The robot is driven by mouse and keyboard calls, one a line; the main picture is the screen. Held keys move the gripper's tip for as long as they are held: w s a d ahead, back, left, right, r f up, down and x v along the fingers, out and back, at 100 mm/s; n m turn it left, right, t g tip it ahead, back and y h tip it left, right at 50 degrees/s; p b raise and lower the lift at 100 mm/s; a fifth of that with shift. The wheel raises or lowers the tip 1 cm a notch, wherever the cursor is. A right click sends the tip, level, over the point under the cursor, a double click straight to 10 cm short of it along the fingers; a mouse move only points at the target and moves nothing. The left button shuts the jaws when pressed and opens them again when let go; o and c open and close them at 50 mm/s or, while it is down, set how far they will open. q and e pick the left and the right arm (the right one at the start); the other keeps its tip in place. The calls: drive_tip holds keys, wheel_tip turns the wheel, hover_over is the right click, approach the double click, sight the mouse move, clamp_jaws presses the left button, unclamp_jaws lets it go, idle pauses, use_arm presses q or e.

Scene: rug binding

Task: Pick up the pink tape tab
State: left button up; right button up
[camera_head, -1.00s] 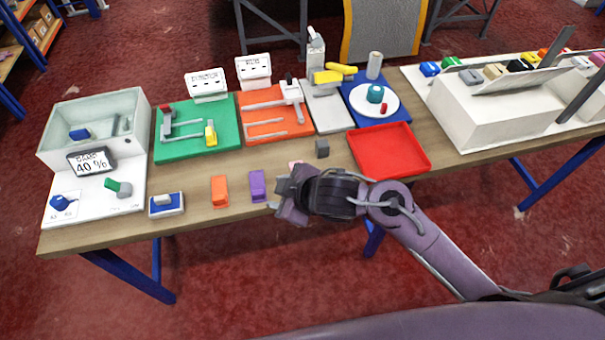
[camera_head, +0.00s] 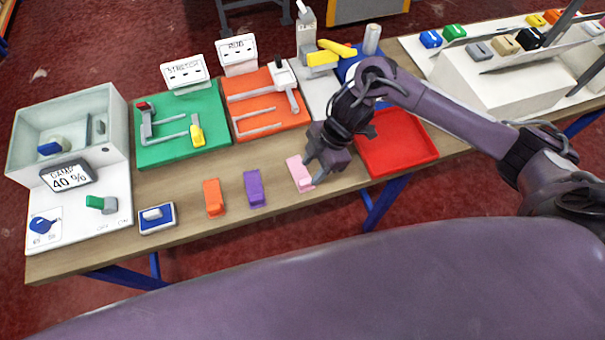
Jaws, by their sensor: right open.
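The pink tape tab (camera_head: 299,173) lies on the wooden table near its front edge, to the right of a purple tab. My right gripper (camera_head: 314,171) is open, with its fingers pointing down right beside the pink tab's right side. One finger overlaps the tab's edge in the picture; I cannot tell whether they touch. The tab rests on the table and is not held. My left gripper is not in view.
A purple tab (camera_head: 254,188) and an orange tab (camera_head: 213,197) lie to the left. A red tray (camera_head: 398,143) stands just right of my gripper. Green (camera_head: 180,150) and orange-red (camera_head: 266,128) fixture boards stand behind. The table strip between them is clear.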

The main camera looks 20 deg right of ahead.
sight(306, 181)
drive_tip(key=x, duration=0.1)
drive_tip(key=p+x, duration=0.1)
drive_tip(key=shift+s+f, duration=0.2)
drive_tip(key=shift+f, duration=0.1)
drive_tip(key=shift+w+x, duration=0.1)
drive_tip(key=shift+x, duration=0.5)
drive_tip(key=shift+w+x, duration=0.15)
drive_tip(key=shift+x, duration=0.45)
drive_tip(key=shift+s, duration=0.1)
drive_tip(key=c, duration=0.5)
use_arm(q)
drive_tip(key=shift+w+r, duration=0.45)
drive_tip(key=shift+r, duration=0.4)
use_arm(e)
clamp_jaws()
